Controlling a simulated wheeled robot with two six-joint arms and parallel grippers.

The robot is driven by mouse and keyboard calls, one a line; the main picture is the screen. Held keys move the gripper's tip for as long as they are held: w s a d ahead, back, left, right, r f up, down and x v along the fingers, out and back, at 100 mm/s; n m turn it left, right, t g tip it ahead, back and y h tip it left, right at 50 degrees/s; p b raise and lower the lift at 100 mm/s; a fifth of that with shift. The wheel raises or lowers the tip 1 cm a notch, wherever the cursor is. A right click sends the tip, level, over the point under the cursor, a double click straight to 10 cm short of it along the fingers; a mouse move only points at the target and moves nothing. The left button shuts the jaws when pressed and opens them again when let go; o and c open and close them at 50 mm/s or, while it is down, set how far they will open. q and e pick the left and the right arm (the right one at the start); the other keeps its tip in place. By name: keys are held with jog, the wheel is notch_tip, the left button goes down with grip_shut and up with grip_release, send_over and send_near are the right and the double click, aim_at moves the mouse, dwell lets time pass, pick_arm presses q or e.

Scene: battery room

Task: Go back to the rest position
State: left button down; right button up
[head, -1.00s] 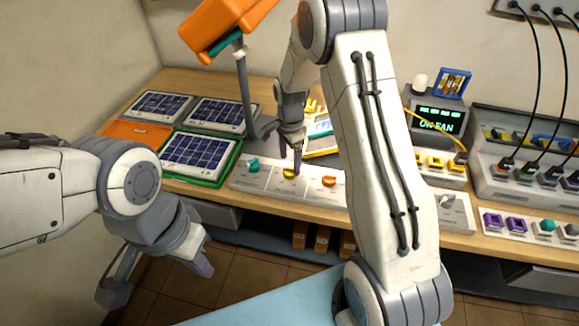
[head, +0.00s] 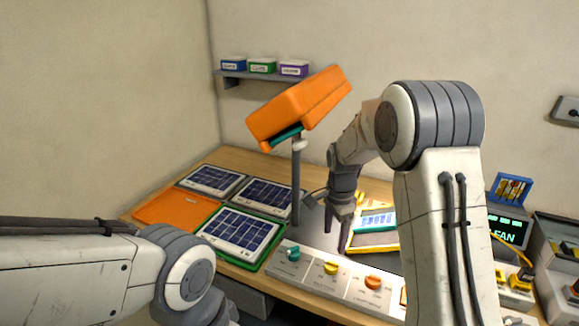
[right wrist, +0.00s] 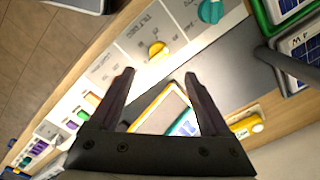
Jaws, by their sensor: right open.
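My right gripper (head: 337,235) is open and empty, above the bench behind the white knob panel (head: 310,277). In the right wrist view my right gripper (right wrist: 158,88) shows its two fingers well apart, with nothing between them. The panel carries a teal knob (head: 293,254), a yellow knob (head: 331,268) and an orange knob (head: 373,283). The right fingers are apart from the knobs. My left arm comes in at the lower left, and its gripper is outside the picture.
An orange lamp-like head (head: 300,108) on a grey post (head: 295,185) stands close left of my right arm. Solar panels, one in a green frame (head: 258,266), lie at the left. A yellow-framed device (head: 374,240) lies behind the knobs. A shelf (head: 250,75) holds small boxes.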

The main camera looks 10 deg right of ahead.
jog(key=s+a+r+n, duration=0.5)
jog(key=s+a+n, duration=0.2)
jog(key=a, duration=0.3)
jog(key=s+a+r+n, duration=0.1)
jog(key=s+a+n, duration=0.2)
jog(key=s+n, duration=0.5)
jog(key=s+a+r+n+y, duration=0.1)
jog(key=s+a+n, duration=0.2)
jog(key=s+n, duration=0.5)
jog(key=s, duration=0.7)
jog(key=shift+r, duration=0.2)
jog(key=shift+c, duration=0.3)
